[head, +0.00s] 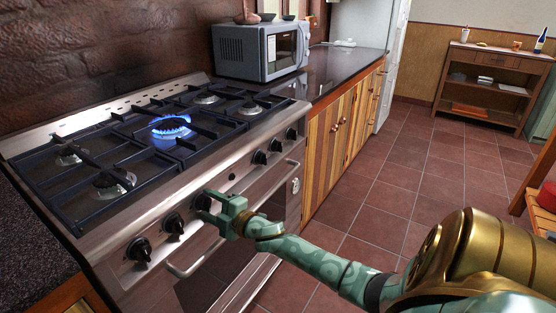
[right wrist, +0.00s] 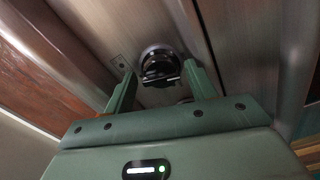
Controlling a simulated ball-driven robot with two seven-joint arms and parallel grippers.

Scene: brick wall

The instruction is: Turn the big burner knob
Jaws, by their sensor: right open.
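The stove (head: 120,215) has a steel front panel with a row of black knobs. My right gripper (head: 208,205) is open at one black knob (head: 202,201), the third from the left. In the right wrist view, this knob (right wrist: 160,68) lies between the fingertips of my right gripper (right wrist: 160,78), with a visible gap on each side. The big middle burner (head: 170,130) is lit with a blue flame. No marking shows which knob belongs to it. My left gripper is not in view.
Other knobs sit on the panel, one (head: 173,223) just left of my gripper and one (head: 260,157) further right. An oven handle (head: 195,262) sticks out below. A microwave (head: 262,50) stands on the dark counter.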

